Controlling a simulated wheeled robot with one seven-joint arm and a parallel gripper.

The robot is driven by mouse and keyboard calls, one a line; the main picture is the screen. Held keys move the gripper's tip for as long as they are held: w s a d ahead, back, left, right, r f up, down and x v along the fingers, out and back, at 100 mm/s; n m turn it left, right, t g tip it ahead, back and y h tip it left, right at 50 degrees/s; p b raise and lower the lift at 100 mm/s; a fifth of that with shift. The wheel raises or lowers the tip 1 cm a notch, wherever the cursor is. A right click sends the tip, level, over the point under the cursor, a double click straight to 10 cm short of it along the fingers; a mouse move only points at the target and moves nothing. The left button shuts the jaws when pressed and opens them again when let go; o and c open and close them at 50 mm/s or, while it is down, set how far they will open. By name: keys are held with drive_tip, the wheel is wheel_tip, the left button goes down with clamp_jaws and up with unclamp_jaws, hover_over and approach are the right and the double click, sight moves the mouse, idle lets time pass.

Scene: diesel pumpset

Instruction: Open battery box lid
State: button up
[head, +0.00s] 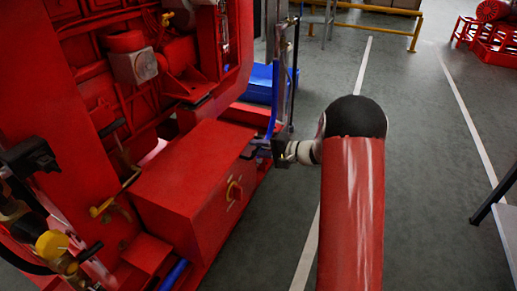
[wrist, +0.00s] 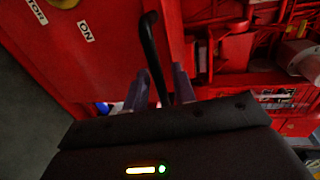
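The red battery box (head: 185,175) stands at the front of the pumpset, its flat lid closed. A thin black handle (wrist: 151,50) sits at the lid's edge and is small in the head view (head: 249,152). My gripper (head: 268,149) is at the box's right edge by this handle. In the wrist view my gripper (wrist: 158,82) has its two grey fingers on either side of the black handle, with gaps visible, so it looks open. Whether a finger touches the handle cannot be told.
The red engine (head: 120,70) rises behind and left. A blue object (head: 262,85) lies beyond.

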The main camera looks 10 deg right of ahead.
drive_tip(key=shift+a, duration=0.1)
clamp_jaws()
idle(0.3)
